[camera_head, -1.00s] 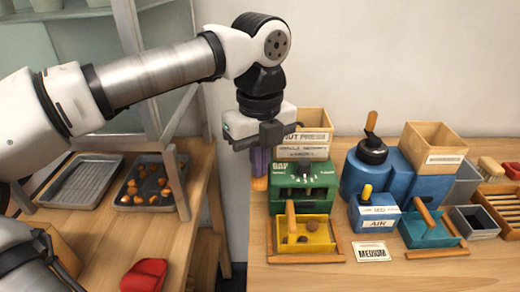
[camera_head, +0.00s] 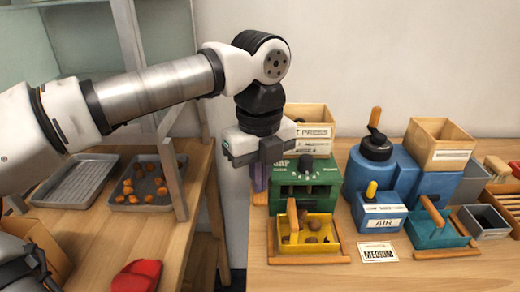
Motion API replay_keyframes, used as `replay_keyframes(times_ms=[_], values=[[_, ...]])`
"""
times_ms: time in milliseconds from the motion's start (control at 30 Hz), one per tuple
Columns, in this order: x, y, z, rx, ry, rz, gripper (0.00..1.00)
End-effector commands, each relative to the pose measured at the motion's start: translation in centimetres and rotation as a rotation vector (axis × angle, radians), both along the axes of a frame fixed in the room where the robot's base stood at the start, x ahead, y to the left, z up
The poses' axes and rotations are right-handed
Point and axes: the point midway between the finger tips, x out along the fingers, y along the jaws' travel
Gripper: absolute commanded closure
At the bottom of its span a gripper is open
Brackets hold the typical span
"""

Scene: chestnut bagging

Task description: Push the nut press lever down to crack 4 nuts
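The green nut press (camera_head: 304,188) stands on the right table, with a wooden hopper (camera_head: 312,118) labelled as the press behind it. A yellow tray (camera_head: 322,255) at the press's front holds several brown nuts. My gripper (camera_head: 256,160) points down at the press's upper left corner and covers part of it. A purple upright part (camera_head: 259,180) shows just below my gripper, at the press's left side. I cannot tell whether it is the lever or whether my gripper touches it. The finger gap is not clear.
A blue machine (camera_head: 372,178) with a wooden hopper (camera_head: 438,146) stands right of the press, and a blue AIR box (camera_head: 382,218) is in front of it. A teal tray (camera_head: 430,232) and MEDIUM card (camera_head: 378,252) lie nearby. Left table holds a tray of chestnuts (camera_head: 165,202).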

Motion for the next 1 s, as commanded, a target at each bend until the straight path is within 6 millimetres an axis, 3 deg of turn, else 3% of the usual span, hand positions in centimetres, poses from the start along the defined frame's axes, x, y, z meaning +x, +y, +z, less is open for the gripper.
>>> replay_keyframes(times_ms=[467,667,1000], values=[[-0.1,0.0,-1.1,0.001,0.003,-0.001,1.00],[-0.1,0.0,-0.1,0.001,0.002,-0.001,1.00],[0.4,0.0,4.0,0.001,0.000,0.001,1.00]])
